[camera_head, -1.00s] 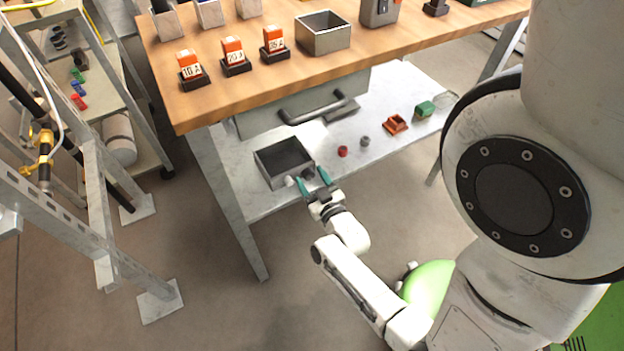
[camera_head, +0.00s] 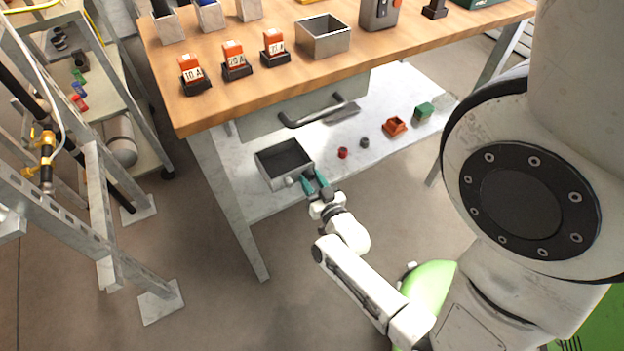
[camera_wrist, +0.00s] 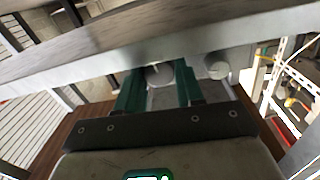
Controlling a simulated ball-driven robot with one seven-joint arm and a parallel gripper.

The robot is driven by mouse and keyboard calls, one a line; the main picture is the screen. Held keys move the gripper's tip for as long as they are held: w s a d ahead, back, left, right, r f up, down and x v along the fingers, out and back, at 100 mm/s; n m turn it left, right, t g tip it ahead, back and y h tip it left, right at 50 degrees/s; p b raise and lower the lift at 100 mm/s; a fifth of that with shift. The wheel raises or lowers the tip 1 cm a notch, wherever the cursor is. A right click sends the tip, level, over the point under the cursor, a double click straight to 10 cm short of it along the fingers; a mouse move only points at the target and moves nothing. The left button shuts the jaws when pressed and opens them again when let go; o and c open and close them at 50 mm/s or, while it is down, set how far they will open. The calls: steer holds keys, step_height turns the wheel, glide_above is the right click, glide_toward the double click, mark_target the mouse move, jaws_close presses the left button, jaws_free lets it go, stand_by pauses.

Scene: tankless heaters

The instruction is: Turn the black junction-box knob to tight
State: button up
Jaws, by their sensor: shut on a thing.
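The junction box (camera_head: 268,172) is a dark grey, open-topped box on the lower shelf in the head view. A small round pale knob (camera_head: 289,181) shows on its near side, left of my gripper. My gripper (camera_head: 314,180) has teal fingers at the box's near right corner. In the wrist view, my gripper (camera_wrist: 158,88) has its fingers on either side of a round knob (camera_wrist: 159,74), which looks grey there, not clearly black. A second round knob (camera_wrist: 216,68) stands free to the right. The held knob is mostly hidden by the fingers in the head view.
The wooden bench top (camera_head: 200,115) and a grey drawer with a handle (camera_head: 318,114) are above the shelf (camera_head: 260,207). A red piece (camera_head: 343,153), a grey piece (camera_head: 365,143), an orange part (camera_head: 394,126) and a green block (camera_head: 424,110) lie to the right.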

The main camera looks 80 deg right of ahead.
steer(key=o, duration=1)
steer(key=p+v, duration=0.1)
steer(key=v, duration=1)
steer(key=shift+w, duration=0.1)
steer(key=shift+d, duration=0.1)
